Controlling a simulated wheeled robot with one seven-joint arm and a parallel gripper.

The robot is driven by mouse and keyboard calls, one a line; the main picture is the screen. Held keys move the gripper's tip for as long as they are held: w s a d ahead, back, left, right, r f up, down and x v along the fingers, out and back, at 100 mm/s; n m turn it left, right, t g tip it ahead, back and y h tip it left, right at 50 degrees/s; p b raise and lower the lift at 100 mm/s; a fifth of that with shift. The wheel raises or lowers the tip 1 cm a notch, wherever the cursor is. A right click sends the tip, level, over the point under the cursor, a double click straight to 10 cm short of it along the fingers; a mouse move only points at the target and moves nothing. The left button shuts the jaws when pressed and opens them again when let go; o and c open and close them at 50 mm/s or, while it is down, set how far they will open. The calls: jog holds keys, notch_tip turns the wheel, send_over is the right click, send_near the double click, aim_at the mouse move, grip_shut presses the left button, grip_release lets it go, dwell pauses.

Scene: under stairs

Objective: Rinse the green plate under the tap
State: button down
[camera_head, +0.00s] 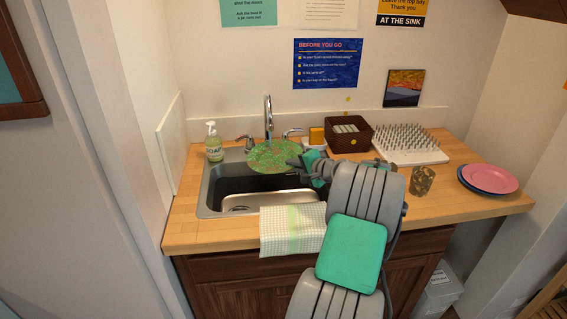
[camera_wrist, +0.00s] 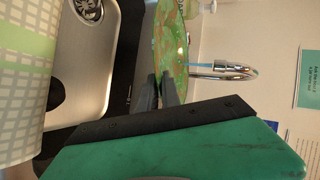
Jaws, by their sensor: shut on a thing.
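The green plate (camera_head: 275,157) has reddish-brown patches over its face and is held over the back of the sink (camera_head: 209,196). My gripper (camera_head: 300,163) is shut on its right rim. In the wrist view the green plate (camera_wrist: 171,45) shows between the dark fingers of my gripper (camera_wrist: 167,88). The chrome tap (camera_head: 268,120) stands behind the plate, its spout over or close to the plate. The tap also shows in the wrist view (camera_wrist: 225,71).
A soap bottle (camera_head: 213,142) stands left of the sink. A checked towel (camera_head: 292,230) hangs over the front edge. To the right are a brown basket (camera_head: 347,136), a white spiked rack (camera_head: 408,146), a patterned cup (camera_head: 422,181) and a pink plate (camera_head: 489,178) on a blue one.

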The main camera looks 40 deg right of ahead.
jog(key=shift+d, duration=0.1)
jog(key=shift+s+d, duration=0.15)
jog(key=shift+d, duration=0.3)
jog(key=shift+a+r, duration=0.1)
jog(key=shift+a, duration=0.05)
jog(key=shift+w+a, duration=0.2)
jog(key=shift+a, duration=0.25)
jog(key=shift+d, duration=0.1)
jog(key=shift+s+d, duration=0.2)
jog(key=shift+d, duration=0.3)
jog(key=shift+a, duration=0.1)
